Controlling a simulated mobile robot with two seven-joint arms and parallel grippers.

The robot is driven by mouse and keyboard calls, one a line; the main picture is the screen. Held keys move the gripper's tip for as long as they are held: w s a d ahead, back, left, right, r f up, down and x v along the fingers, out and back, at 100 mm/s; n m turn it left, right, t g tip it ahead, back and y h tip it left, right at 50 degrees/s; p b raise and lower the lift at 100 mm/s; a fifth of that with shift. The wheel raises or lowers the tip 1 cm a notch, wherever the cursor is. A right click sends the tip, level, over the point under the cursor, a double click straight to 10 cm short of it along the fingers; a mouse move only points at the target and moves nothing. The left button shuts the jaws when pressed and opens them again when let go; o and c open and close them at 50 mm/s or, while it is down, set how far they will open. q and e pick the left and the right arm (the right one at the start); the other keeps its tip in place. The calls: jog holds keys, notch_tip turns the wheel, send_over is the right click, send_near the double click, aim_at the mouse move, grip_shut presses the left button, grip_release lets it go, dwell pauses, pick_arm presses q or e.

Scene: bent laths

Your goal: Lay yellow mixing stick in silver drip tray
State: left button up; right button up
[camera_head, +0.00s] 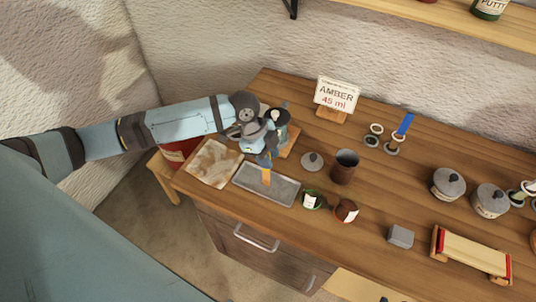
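The silver drip tray (284,190) is a shallow grey rectangle lying near the front left edge of the wooden bench. My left gripper (265,161) reaches in from the left and points down over the tray. It appears shut on the yellow mixing stick (267,177), which hangs roughly upright below the fingers. The stick's lower end is over the tray; I cannot tell whether it touches the tray floor. The stick's upper part is hidden by the gripper. My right gripper is not in view.
A stained cloth or board (212,163) lies left of the tray. A green-rimmed pot (312,200), a brown pot (345,211) and a dark brown cup (344,168) stand to its right. An AMBER 45 ml sign (337,94) stands behind. Lidded grey pots (447,184) are farther right.

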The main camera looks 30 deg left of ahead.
pick_arm(q)
jog(key=shift+r, duration=0.15)
jog(key=b+v, duration=0.1)
jog(key=v, duration=1.1)
